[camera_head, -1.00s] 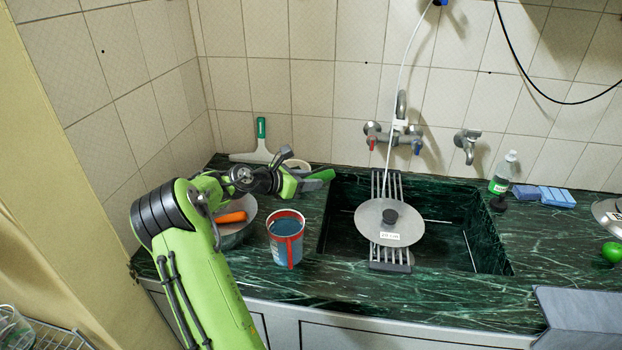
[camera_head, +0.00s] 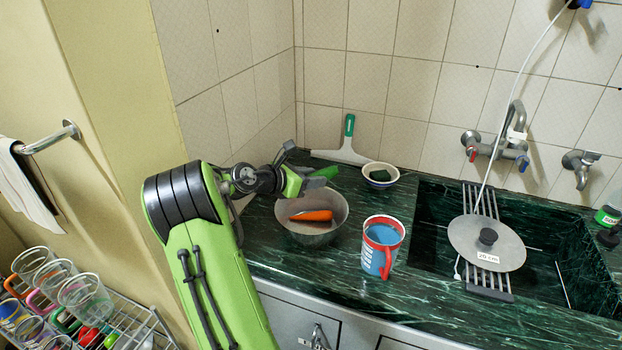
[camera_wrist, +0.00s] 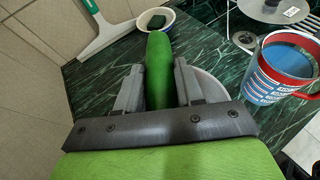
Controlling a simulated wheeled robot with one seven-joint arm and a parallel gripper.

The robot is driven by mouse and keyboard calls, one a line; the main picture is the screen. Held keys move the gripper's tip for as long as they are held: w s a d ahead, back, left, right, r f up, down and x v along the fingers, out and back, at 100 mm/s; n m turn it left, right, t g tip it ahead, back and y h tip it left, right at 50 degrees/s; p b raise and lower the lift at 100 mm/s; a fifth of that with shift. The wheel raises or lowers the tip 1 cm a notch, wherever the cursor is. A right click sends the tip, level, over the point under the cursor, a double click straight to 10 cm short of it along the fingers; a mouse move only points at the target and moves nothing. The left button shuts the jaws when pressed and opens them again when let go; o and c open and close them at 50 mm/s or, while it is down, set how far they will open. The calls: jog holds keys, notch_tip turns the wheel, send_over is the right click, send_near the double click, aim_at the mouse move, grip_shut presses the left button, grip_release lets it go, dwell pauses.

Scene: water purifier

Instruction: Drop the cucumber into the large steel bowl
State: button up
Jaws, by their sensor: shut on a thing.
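My gripper (camera_wrist: 158,92) is shut on the green cucumber (camera_wrist: 158,60), which sticks out past the fingers in the wrist view. In the wrist view most of the bowl (camera_wrist: 208,84) is hidden by my gripper.
A red and blue mug (camera_head: 381,250) stands right of the bowl. A small bowl with a dark green item (camera_head: 380,172) and a squeegee (camera_head: 346,145) are behind. The sink with a steel lid (camera_head: 488,245) lies right. A rack of cups (camera_head: 85,298) is at lower left.

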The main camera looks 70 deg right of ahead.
notch_tip(320, 180, down, 3)
jog(key=shift+f+b, duration=0.1)
jog(key=shift+b, duration=1.15)
jog(key=shift+r, duration=0.2)
jog(key=o, duration=1.2)
jog(key=p+v, duration=0.5)
jog(key=v, duration=1)
jog(key=shift+w+a+r+p, duration=0.1)
jog(key=shift+w+a+p, duration=0.15)
jog(key=shift+a+p, duration=0.1)
jog(key=shift+d, duration=0.1)
